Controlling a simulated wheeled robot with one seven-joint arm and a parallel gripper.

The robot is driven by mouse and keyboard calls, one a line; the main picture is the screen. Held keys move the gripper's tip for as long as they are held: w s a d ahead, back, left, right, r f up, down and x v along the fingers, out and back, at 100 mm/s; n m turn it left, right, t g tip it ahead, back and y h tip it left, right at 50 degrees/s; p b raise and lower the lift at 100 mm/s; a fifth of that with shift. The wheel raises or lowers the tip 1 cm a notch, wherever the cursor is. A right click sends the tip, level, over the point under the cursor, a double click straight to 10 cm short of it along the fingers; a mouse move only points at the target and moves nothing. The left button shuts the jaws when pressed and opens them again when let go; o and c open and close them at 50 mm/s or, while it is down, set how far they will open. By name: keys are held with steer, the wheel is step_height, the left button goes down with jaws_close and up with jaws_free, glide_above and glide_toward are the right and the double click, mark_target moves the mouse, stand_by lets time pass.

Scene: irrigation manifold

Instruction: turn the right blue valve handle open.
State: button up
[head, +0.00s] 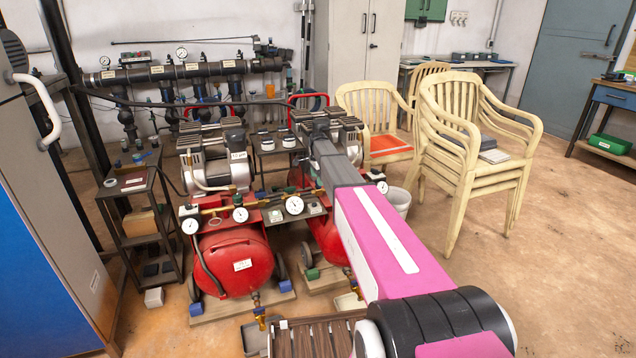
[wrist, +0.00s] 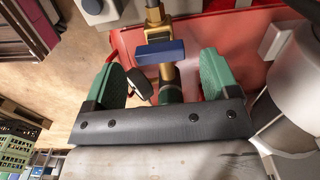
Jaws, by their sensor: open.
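In the wrist view, a blue valve handle (wrist: 161,53) sits on a brass fitting (wrist: 155,15). The handle lies crosswise to the brass pipe, slightly tilted in the picture. My gripper (wrist: 161,74) is open, with one green fingertip to each side of the handle and a visible gap on both sides. Nothing is held between the fingers. In the head view, my pink and grey arm reaches over the right red compressor (head: 322,232) and hides much of it. I cannot pick out the gripper tips or this handle there.
A left red compressor (head: 235,262) with gauges stands beside the right one. Stacked cream chairs (head: 470,150) and a white bucket (head: 398,203) are to the right. A black shelf cart (head: 140,235) is at left. Brown floor is clear at right.

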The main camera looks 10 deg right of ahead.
steer(key=shift+f, duration=1.1)
steer(key=c, duration=0.9)
